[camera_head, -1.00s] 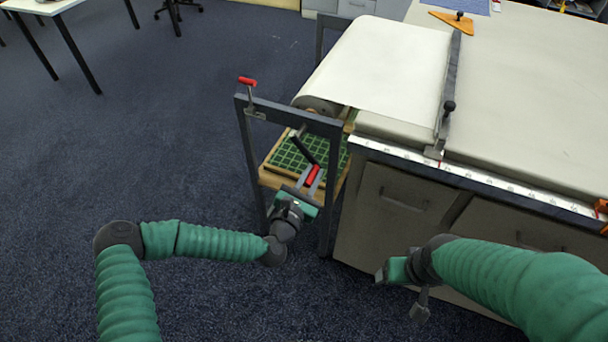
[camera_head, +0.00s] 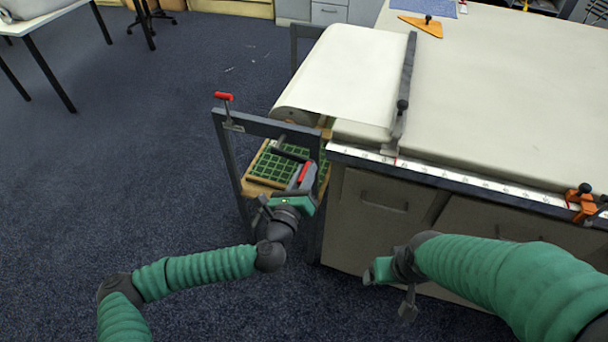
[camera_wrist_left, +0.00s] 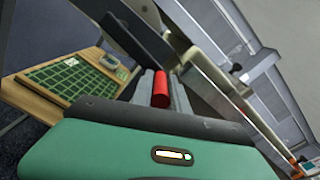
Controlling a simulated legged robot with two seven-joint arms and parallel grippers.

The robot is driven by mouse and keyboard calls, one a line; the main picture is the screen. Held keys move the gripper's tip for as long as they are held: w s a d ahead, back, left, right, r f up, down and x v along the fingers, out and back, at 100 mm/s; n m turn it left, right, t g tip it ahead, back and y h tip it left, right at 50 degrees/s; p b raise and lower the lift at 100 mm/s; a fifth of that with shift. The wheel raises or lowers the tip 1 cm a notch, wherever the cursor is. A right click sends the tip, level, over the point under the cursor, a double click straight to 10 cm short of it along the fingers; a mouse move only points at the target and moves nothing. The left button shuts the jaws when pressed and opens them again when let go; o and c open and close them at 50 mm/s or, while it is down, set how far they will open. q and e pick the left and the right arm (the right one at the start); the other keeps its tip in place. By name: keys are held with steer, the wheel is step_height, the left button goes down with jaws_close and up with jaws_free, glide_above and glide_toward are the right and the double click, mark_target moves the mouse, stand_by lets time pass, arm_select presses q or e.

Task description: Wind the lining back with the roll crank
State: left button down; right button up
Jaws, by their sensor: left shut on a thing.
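The white lining (camera_head: 345,70) comes off a roll (camera_head: 296,114) in a dark frame (camera_head: 265,127) at the table's left end. It reaches a dark crossbar (camera_head: 403,95) with black knobs that lies across the table. The roll crank (camera_head: 290,153) is on the near side of the frame and has a red handle (camera_head: 304,173). My left gripper (camera_head: 301,180) is shut on that handle, which also shows between the fingers in the left wrist view (camera_wrist_left: 160,88). My right gripper (camera_head: 382,272) hangs empty before the cabinet; its fingers are unclear.
A second red-handled lever (camera_head: 224,97) stands on the frame's left corner. A board with a green grid (camera_head: 275,165) lies below the roll. A ruler strip (camera_head: 450,174) edges the table (camera_head: 500,100). An orange clamp (camera_head: 583,203) sits at right.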

arm_select(q)
steer(key=shift+r, duration=0.3)
steer(key=c, duration=1.3)
jaws_free()
steer(key=shift+f, duration=0.1)
steer(key=p+v, duration=0.6)
steer(key=v, duration=1)
steer(key=shift+s+a, duration=0.15)
steer(key=shift+s, duration=0.2)
